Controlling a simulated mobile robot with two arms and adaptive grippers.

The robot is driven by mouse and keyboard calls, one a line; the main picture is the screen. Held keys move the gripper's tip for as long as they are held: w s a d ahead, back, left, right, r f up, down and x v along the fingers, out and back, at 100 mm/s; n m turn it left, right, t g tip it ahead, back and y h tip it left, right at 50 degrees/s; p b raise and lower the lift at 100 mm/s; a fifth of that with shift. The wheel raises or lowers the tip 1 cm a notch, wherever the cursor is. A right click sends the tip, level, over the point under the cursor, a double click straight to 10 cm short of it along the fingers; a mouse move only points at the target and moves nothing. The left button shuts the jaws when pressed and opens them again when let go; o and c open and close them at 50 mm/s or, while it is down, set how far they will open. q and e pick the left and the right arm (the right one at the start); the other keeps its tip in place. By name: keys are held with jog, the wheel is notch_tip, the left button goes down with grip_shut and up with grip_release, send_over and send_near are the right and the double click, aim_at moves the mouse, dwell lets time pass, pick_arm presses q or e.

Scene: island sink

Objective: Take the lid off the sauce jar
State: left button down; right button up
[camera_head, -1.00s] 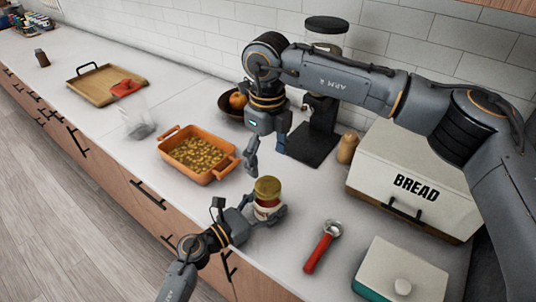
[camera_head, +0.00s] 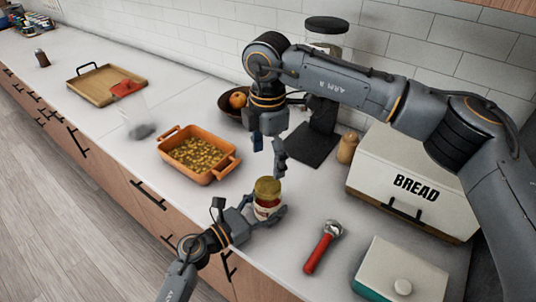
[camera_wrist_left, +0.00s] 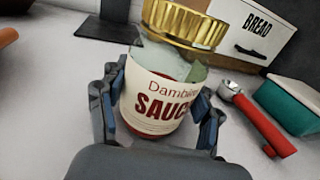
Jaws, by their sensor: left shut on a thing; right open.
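The sauce jar (camera_head: 265,208) stands upright on the white counter near its front edge. Its gold lid (camera_head: 267,187) sits on top; in the left wrist view the gold lid (camera_wrist_left: 186,24) and the jar's "SAUCE" label (camera_wrist_left: 160,101) show large. My left gripper (camera_head: 262,217) is shut around the jar's body, one finger on each side, as the left wrist view also shows (camera_wrist_left: 157,112). My right gripper (camera_head: 268,160) is open and empty, fingers pointing down, above and slightly behind the lid, apart from it.
An orange baking dish (camera_head: 165,157) is left of the jar. A red-handled tool (camera_head: 319,252) lies to the right, before a white bread box (camera_head: 385,165) and a white-lidded teal box (camera_head: 400,275). A grinder (camera_head: 318,125) stands behind.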

aim_at(268, 185)
jog(key=m, duration=0.3)
jog(key=shift+m, duration=0.4)
jog(key=shift+f, duration=4)
